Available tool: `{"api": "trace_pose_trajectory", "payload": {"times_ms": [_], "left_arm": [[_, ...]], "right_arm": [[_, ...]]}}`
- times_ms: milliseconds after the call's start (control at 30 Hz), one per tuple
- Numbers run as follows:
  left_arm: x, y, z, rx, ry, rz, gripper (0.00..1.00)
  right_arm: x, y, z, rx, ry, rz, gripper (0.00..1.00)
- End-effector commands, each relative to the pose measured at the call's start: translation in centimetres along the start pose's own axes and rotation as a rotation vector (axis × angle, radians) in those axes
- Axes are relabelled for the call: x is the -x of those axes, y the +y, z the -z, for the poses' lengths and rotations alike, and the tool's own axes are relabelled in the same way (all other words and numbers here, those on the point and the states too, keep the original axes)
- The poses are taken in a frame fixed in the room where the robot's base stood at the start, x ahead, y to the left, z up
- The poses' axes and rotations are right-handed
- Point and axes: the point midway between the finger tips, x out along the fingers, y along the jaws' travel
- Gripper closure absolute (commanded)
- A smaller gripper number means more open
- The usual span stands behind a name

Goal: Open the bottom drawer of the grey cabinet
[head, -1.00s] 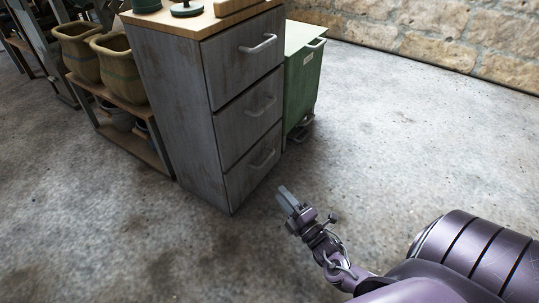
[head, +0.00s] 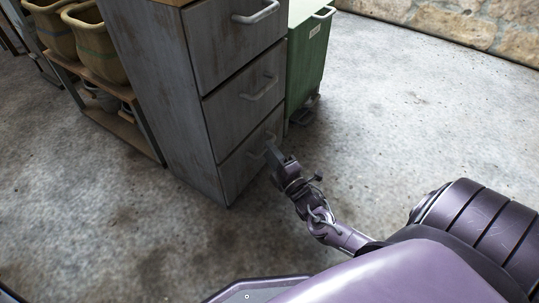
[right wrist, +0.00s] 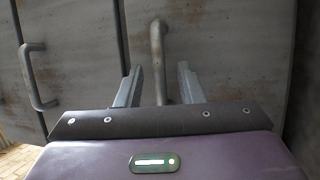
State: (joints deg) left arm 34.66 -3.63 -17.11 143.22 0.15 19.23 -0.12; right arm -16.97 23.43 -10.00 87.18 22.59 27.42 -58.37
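The grey cabinet (head: 165,105) has three stacked drawers with bar handles, all shut. The bottom drawer (head: 240,172) is nearest the floor, and its handle is partly hidden behind my right gripper (head: 274,156) in the head view. In the right wrist view the bottom drawer's handle (right wrist: 157,50) stands between the two open fingers of my right gripper (right wrist: 158,80). A gap shows on each side of the bar, and the fingers are not closed on it. My left gripper is out of view.
The middle drawer's handle (head: 260,88) is just above; it also shows at left in the right wrist view (right wrist: 36,75). A green cabinet (head: 308,60) stands behind. A shelf with pots (head: 95,45) is at left. The floor (head: 400,130) in front is clear.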

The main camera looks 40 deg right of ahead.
Motion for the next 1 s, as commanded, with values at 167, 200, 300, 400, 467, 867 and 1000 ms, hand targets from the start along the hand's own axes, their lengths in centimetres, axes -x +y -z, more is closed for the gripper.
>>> {"api": "trace_pose_trajectory", "payload": {"times_ms": [167,200,300,400,467,867,1000], "left_arm": [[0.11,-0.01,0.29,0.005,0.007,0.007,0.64],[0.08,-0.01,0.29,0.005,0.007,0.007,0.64],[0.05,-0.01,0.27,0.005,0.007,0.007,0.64],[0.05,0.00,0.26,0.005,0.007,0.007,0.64],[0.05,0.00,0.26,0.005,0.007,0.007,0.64],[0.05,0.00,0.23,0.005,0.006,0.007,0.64],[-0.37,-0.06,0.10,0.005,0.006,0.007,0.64]], "right_arm": [[-0.75,0.02,0.01,0.000,0.000,0.000,0.66],[-0.77,0.05,0.01,0.000,0.000,0.001,0.66],[-0.75,0.07,0.02,0.000,0.000,0.001,0.66],[-0.74,0.06,0.01,0.000,0.000,0.001,0.72],[-0.73,0.05,0.01,0.000,0.000,0.001,0.80],[-0.70,0.02,0.01,0.000,0.000,0.001,1.00],[-0.26,0.22,-0.17,0.000,-0.001,0.004,1.00]]}}
